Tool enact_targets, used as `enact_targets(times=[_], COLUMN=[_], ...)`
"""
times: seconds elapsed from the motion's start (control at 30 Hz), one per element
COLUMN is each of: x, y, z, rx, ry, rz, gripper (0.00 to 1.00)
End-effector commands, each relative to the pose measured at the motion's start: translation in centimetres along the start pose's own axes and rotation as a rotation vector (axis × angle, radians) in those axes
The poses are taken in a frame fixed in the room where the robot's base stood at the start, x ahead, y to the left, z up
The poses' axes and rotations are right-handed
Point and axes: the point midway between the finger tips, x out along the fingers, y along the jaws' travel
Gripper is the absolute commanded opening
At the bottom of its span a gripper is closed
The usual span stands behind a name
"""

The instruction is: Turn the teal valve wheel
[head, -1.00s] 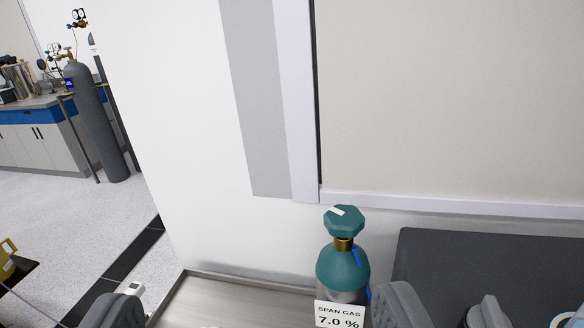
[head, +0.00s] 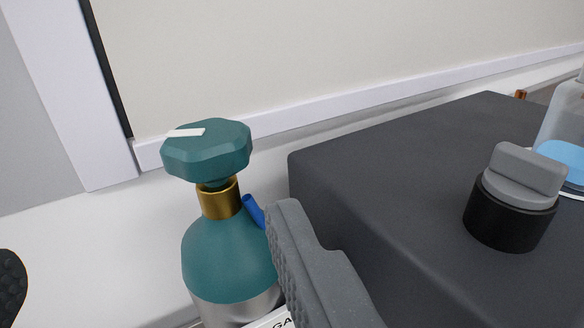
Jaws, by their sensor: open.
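The teal valve wheel (head: 207,153) is a faceted knob with a white mark on its top, in the left middle of the head view. It sits on a brass neck (head: 220,199) above the teal shoulder of a gas bottle (head: 229,258). The bottle's lower part is silver, with a white label partly hidden by my finger. My gripper (head: 155,268) is open, with one grey finger at the lower left edge and the other just right of the bottle. The wheel and bottle appear between the fingers, and the wheel is not gripped.
A dark grey box (head: 400,170) stands right of the bottle. On it are a black and grey knob (head: 515,195) and, at the right edge, a clear container with blue contents (head: 565,160). A blue piece (head: 254,211) sits beside the brass neck. A white-framed wall panel is behind.

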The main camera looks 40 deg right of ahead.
Motion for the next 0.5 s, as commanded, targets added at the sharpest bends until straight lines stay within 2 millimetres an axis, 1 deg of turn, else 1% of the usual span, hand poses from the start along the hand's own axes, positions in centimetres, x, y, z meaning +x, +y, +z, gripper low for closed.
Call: enact_targets(times=[0.1,0.27,0.37,0.5], x=[-0.3,0.0,0.9,3.2], y=[0.7,1.3,1.4,1.6], z=[0.9,1.3,1.5,1.5], rx=[-0.041,-0.059,-0.06,-0.059], ry=[0.008,0.019,0.018,0.015], rz=[0.047,0.075,0.077,0.077], gripper=[0.69,0.69,0.69,0.69])
